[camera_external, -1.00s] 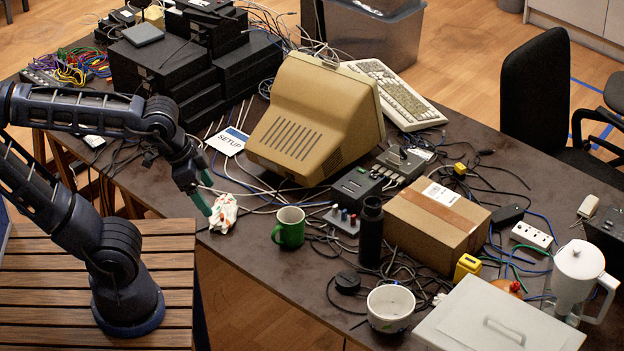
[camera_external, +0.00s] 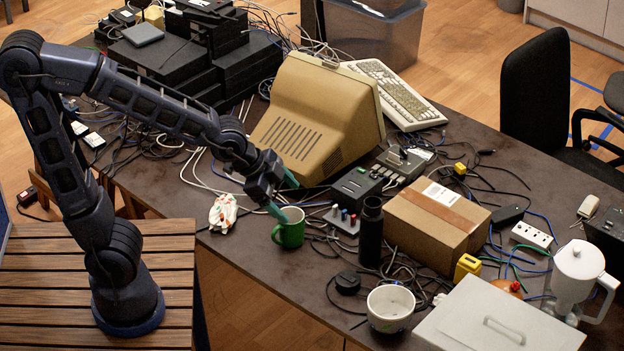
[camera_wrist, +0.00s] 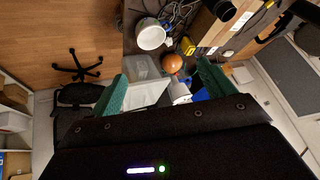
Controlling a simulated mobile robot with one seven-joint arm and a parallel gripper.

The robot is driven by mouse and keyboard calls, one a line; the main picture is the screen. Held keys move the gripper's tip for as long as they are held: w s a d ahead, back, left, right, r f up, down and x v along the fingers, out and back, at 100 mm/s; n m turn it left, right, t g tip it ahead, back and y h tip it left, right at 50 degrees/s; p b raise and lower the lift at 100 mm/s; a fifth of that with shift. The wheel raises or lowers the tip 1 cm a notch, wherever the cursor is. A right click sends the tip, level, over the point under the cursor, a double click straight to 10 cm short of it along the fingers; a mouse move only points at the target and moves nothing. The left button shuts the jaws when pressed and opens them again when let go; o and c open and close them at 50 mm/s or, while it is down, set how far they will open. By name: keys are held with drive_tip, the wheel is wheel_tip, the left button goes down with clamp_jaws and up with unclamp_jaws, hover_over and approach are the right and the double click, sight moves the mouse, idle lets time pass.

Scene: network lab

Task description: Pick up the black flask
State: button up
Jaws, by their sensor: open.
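The black flask (camera_external: 370,232) stands upright on the dark table, left of the cardboard box and right of the green mug. My gripper (camera_external: 282,199) is open and empty, with its green fingers just above the green mug (camera_external: 289,228), left of the flask and apart from it. In the wrist view, my gripper (camera_wrist: 160,85) shows two spread green fingers with nothing between them. A black round thing at the top of that view (camera_wrist: 220,8) looks like the flask, partly cut off by the frame edge.
A cardboard box (camera_external: 437,218) stands close to the flask's right. A white bowl (camera_external: 390,308) and a black puck-like item (camera_external: 348,282) are in front. A beige monitor (camera_external: 315,120) stands behind the mug. Loose cables lie around the flask. A white pitcher (camera_external: 578,275) is far right.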

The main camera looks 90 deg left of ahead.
drive_tip(key=w+a+f+m+t+y, duration=0.2)
drive_tip(key=w+a+f+m, duration=0.3)
drive_tip(key=w+a+f, duration=0.5)
drive_tip(key=m+t+y, duration=0.3)
drive_tip(key=m+y, duration=0.1)
drive_tip(key=m, duration=0.4)
approach(361, 230)
drive_tip(key=w+a+r, duration=0.2)
drive_tip(key=w+a, duration=0.1)
wheel_tip(361, 230, down, 6)
drive_tip(key=s+m+t+h, duration=0.2)
drive_tip(key=m+t+h, duration=0.3)
drive_tip(key=m, duration=1.3)
drive_tip(key=shift+t, duration=0.5)
drive_tip(key=w, duration=0.2)
drive_tip(key=w+a, duration=0.1)
drive_tip(key=w, duration=0.2)
drive_tip(key=shift+a, duration=0.15)
drive_tip(key=shift+w+a+f, duration=0.1)
drive_tip(key=shift+w+a, duration=0.05)
drive_tip(key=shift+w, duration=0.75)
drive_tip(key=shift+w+a+r, duration=0.1)
drive_tip(key=shift+w+a, duration=0.1)
drive_tip(key=shift+w, duration=0.7)
drive_tip(key=shift+w+a+f, duration=0.1)
drive_tip(key=shift+w+a, duration=0.05)
drive_tip(key=shift+w, duration=0.75)
drive_tip(key=c, duration=1.5)
